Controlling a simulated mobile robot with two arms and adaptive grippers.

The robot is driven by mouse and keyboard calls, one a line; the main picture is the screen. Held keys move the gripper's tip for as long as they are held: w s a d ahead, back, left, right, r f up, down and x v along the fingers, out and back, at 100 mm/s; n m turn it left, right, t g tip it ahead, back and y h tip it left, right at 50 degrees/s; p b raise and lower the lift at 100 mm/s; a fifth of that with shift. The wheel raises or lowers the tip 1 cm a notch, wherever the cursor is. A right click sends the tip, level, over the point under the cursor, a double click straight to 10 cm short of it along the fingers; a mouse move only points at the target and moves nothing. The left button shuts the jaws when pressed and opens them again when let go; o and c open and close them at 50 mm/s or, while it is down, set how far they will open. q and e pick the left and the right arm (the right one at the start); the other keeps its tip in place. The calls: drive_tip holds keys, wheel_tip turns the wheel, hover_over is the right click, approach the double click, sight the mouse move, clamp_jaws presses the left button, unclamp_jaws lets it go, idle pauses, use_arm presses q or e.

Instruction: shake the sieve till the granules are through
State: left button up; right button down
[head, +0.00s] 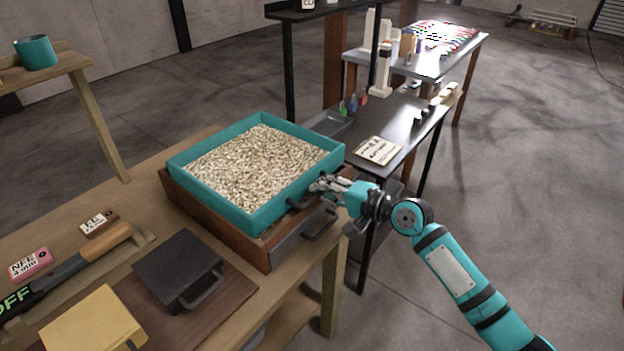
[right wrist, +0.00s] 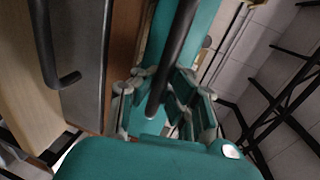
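The sieve (head: 245,214) is a teal square tray filled with pale granules (head: 262,165), sitting on a brown wooden box (head: 215,221). Its wall also shows in the right wrist view (right wrist: 203,35). My right gripper (head: 318,187) is at the sieve's near right side. In the right wrist view its fingers (right wrist: 162,82) are drawn in on both sides of the sieve's dark bar handle (right wrist: 178,38) and appear shut on it. What lies under the granules is hidden. My left gripper is not in view.
A drawer handle (head: 320,226) sticks out of the box front just below my right gripper. A dark lidded box (head: 177,268), a yellow block (head: 90,320) and a pink label block (head: 30,264) lie at the left. A black table (head: 395,125) stands behind.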

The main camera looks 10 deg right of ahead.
drive_tip(key=shift+s+d+f, duration=0.1)
drive_tip(key=shift+s+d, duration=0.1)
drive_tip(key=shift+s, duration=0.05)
drive_tip(key=c, duration=2)
unclamp_jaws()
drive_tip(key=shift+s, duration=0.1)
drive_tip(key=o, duration=0.4)
drive_tip(key=shift+d, duration=0.15)
drive_tip(key=v, duration=1.2)
